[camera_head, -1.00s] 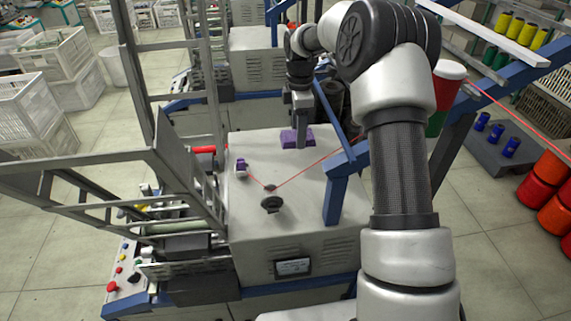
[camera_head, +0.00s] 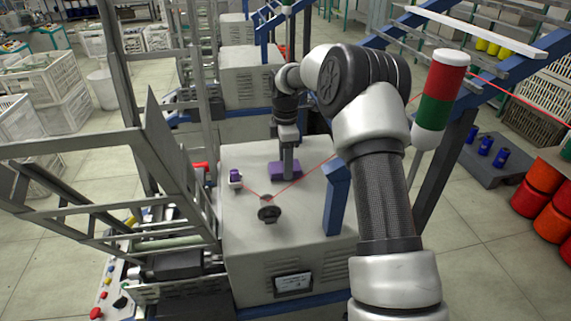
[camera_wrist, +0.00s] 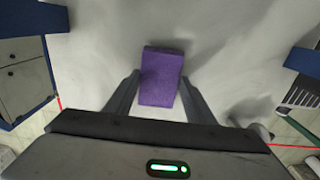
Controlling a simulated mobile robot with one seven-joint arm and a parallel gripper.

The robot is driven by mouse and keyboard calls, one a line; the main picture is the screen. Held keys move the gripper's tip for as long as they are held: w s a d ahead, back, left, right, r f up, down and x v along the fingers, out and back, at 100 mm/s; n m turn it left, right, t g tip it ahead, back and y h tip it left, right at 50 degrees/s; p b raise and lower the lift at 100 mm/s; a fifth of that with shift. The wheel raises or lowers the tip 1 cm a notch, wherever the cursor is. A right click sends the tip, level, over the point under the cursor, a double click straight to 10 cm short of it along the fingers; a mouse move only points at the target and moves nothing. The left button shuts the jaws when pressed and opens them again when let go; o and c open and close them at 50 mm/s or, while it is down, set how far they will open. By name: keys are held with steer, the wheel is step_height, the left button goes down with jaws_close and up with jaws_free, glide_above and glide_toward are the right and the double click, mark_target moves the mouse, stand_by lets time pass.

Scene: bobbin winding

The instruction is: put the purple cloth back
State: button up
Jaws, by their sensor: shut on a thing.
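The purple cloth (camera_head: 286,170) is a folded, flat block at the grey machine top (camera_head: 312,215), near its back middle. My gripper (camera_head: 288,176) points down at it and is shut on it. In the wrist view the cloth (camera_wrist: 160,78) sits between the two fingers of my gripper (camera_wrist: 160,88), one at each side. Pale machine top surrounds it there. I cannot tell whether the cloth touches the surface or hangs just above it. The gripper hides part of the cloth in the head view.
A small purple-topped bobbin (camera_head: 235,178) and a dark round guide (camera_head: 269,210) stand on the machine top. A red thread runs past them up to the right. A blue post (camera_head: 337,200) rises at right, a metal frame (camera_head: 165,170) at left.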

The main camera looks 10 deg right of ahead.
steer(key=shift+f, duration=0.2)
steer(key=shift+f, duration=0.15)
steer(key=o, duration=1)
